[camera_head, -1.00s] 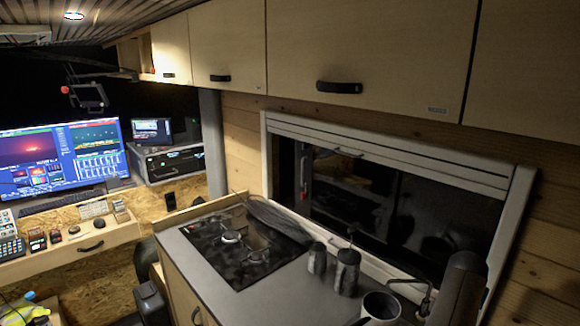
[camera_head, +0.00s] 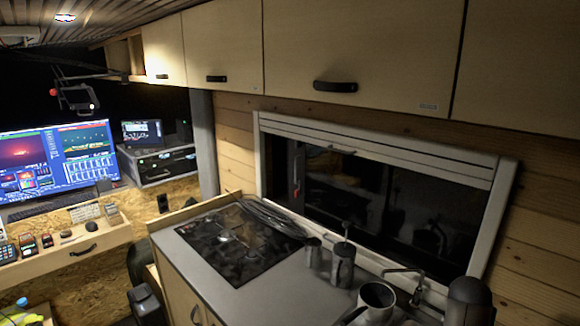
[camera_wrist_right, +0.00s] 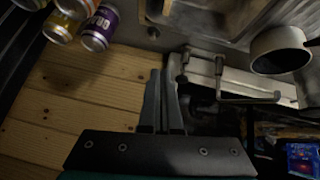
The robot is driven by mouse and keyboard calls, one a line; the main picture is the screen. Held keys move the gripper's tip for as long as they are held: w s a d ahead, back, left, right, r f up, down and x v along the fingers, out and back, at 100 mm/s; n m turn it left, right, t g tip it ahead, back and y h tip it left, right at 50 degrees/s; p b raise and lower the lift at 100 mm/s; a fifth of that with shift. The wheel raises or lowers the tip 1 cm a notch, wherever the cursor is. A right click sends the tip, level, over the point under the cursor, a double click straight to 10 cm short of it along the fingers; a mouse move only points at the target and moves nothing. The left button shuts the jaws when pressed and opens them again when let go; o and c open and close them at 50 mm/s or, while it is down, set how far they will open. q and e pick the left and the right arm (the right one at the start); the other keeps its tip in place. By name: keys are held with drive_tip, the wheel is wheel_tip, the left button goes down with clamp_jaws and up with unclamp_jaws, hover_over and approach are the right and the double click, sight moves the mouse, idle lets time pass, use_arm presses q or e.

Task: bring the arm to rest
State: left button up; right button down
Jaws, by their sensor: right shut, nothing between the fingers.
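My right gripper (camera_wrist_right: 162,76) shows in the right wrist view, with its two dark fingers side by side, shut and empty. It points over a wood-plank surface (camera_wrist_right: 85,95), and nothing visible is held. In the head view I cannot make out the right gripper. My left gripper is in neither current view.

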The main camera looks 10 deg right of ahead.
drive_tip(key=s+a+f+n+y, duration=0.1)
drive_tip(key=s+a+n+y, duration=0.35)
drive_tip(key=s+a, duration=0.9)
drive_tip(key=s+a+f+n+y, duration=0.2)
drive_tip(key=s+a+n, duration=0.5)
drive_tip(key=s+a, duration=0.65)
wheel_tip(320, 180, down, 33)
drive_tip(key=a+g+b, duration=0.2)
drive_tip(key=a+b, duration=0.1)
drive_tip(key=b, duration=0.9)
use_arm(q)
wheel_tip(320, 180, down, 23)
drive_tip(key=b, duration=1.1)
drive_tip(key=shift+s+a, duration=0.15)
drive_tip(key=shift+s, duration=0.05)
use_arm(e)
drive_tip(key=s+d+f, duration=0.1)
drive_tip(key=s+f, duration=0.4)
drive_tip(key=f, duration=0.3)
drive_tip(key=s+d+f, duration=0.1)
drive_tip(key=s+f, duration=0.4)
drive_tip(key=f, duration=0.4)
drive_tip(key=s+d+f+g, duration=0.1)
drive_tip(key=s+f, duration=0.4)
drive_tip(key=f, duration=0.3)
drive_tip(key=shift+s+f, duration=0.2)
drive_tip(key=shift+f, duration=0.15)
